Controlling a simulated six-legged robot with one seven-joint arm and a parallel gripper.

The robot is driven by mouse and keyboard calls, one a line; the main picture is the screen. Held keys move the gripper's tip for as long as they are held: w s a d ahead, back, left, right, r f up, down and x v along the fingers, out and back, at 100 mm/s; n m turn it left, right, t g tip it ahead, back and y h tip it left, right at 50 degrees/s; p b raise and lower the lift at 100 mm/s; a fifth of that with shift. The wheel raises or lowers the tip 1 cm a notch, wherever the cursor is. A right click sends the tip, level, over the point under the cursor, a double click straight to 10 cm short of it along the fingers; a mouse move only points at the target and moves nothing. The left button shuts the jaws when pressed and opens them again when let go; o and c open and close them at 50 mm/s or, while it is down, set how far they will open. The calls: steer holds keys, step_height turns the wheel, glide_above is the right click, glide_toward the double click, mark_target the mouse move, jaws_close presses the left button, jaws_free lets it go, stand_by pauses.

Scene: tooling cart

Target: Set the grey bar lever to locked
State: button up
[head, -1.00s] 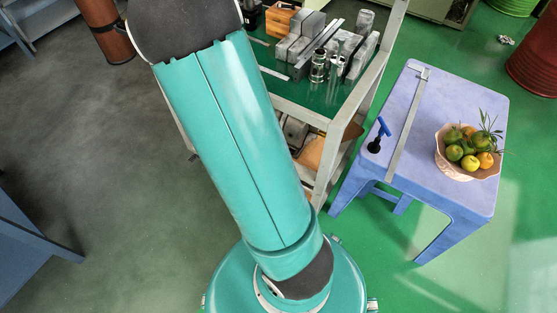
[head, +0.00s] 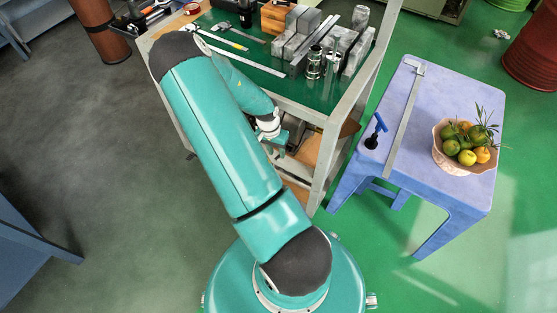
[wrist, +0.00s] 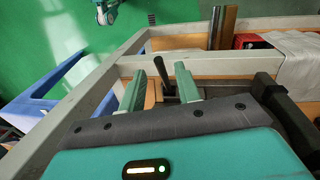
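My gripper (head: 281,141) is beside the front of the tooling cart, below its green top. In the wrist view, its two green fingers (wrist: 160,72) are apart. A slim dark grey bar (wrist: 164,78) stands between them, with a gap visible on each side. It looks like the grey bar lever, but its base and any lock marking cannot be made out. In the head view my arm and the cart frame hide this bar.
The cart's pale frame rail (wrist: 235,64) runs just beyond the fingers. The cart top (head: 270,75) holds metal blocks, glass-like cylinders and tools. At right, a blue table (head: 420,190) carries a fruit bowl (head: 460,163), a long metal bar (head: 405,115) and a blue-handled tool (head: 376,130).

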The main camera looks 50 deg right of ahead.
step_height(320, 180, down, 6)
steer(key=shift+s, duration=0.45)
steer(key=shift+d, duration=0.1)
jaws_close()
